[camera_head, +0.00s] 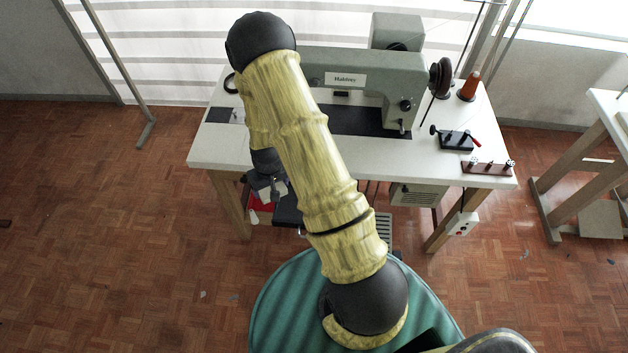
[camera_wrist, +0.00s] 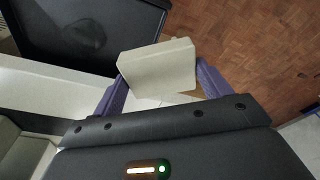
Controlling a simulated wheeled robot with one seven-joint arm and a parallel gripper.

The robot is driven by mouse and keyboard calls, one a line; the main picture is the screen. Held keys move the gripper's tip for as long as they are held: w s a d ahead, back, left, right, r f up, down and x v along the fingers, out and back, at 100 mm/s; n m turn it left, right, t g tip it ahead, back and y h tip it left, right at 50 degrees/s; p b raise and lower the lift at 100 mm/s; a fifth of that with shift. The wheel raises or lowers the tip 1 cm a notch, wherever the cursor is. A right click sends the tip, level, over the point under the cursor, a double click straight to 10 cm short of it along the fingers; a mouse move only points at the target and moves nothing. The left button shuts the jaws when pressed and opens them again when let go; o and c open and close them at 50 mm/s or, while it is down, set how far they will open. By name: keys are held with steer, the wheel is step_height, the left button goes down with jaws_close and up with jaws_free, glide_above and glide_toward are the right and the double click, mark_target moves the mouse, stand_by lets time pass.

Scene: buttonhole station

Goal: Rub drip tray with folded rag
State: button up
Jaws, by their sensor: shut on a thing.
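My gripper (camera_wrist: 162,82) is shut on the folded rag (camera_wrist: 157,66), a cream, block-like cloth between its two purple fingers in the wrist view. The drip tray (camera_wrist: 40,45) is a dark, shallow tray with a raised rim at the upper left of the wrist view. A darker smudge (camera_wrist: 86,36) marks its floor. The rag is beside the tray's right edge in that view; I cannot tell whether they touch. In the head view my gripper (camera_head: 268,190) is low at the table's front left, partly hidden by my arm. A dark piece of the tray (camera_head: 288,211) shows beside it.
A white table (camera_head: 222,147) carries a grey-green sewing machine (camera_head: 365,75), an orange thread cone (camera_head: 469,86) and small fittings at the right. A red item (camera_head: 262,201) shows under the table's left front. Wooden legs (camera_head: 237,208) stand close by.

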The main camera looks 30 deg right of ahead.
steer(key=s+d+f+m, duration=0.1)
steer(key=d+f+m, duration=0.1)
steer(key=d, duration=0.4)
steer(key=s+d+f+m, duration=0.1)
steer(key=d+f+m, duration=0.1)
steer(key=d, duration=0.4)
steer(key=shift+d+m+h+b, duration=0.3)
steer(key=shift+m+h+b, duration=0.1)
steer(key=shift+m, duration=0.4)
steer(key=shift+f, duration=0.1)
